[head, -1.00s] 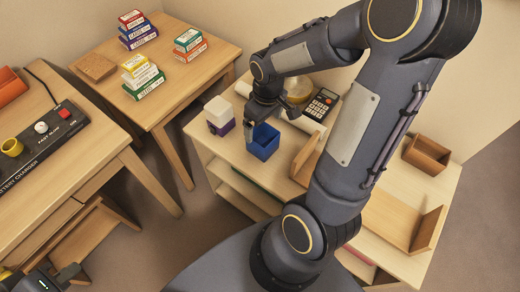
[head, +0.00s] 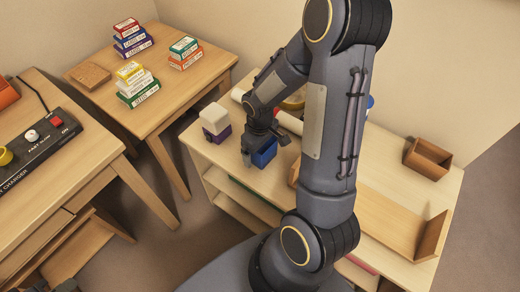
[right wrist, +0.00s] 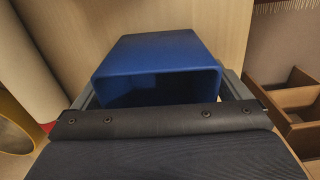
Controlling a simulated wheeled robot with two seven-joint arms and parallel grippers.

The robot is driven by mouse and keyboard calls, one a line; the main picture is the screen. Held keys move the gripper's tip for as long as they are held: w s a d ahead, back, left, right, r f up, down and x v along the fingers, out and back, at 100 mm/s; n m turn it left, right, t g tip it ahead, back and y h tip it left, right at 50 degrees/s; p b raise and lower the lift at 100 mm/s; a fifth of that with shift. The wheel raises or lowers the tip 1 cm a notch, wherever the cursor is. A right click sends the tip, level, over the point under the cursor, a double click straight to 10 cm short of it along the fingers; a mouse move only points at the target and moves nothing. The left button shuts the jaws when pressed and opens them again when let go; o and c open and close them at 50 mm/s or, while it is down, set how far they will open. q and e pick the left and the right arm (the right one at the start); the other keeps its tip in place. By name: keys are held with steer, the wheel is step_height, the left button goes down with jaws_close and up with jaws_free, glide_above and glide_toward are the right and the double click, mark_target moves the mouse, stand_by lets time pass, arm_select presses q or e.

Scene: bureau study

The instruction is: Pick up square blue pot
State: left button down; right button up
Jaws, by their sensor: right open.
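The square blue pot (head: 264,155) stands on the light wooden shelf unit, near its left edge. My right gripper (head: 261,141) is over the pot, with its jaws open. In the right wrist view the pot (right wrist: 160,58) sits between the two spread fingers, its open mouth facing the camera. A gap shows by the right finger; contact on the left side is unclear. My left gripper (head: 66,286) shows only as a dark bit at the bottom left edge, and its jaws cannot be made out.
A white and purple block stack (head: 215,122) stands close left of the pot. A wooden bookend rack (head: 395,225) and a small brown box (head: 427,158) lie to the right. My right arm hides the middle of the shelf unit's top (head: 225,152).

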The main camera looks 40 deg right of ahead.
steer(key=shift+c, duration=0.3)
steer(key=c, duration=1)
steer(key=shift+c, duration=0.2)
steer(key=shift+r, duration=0.15)
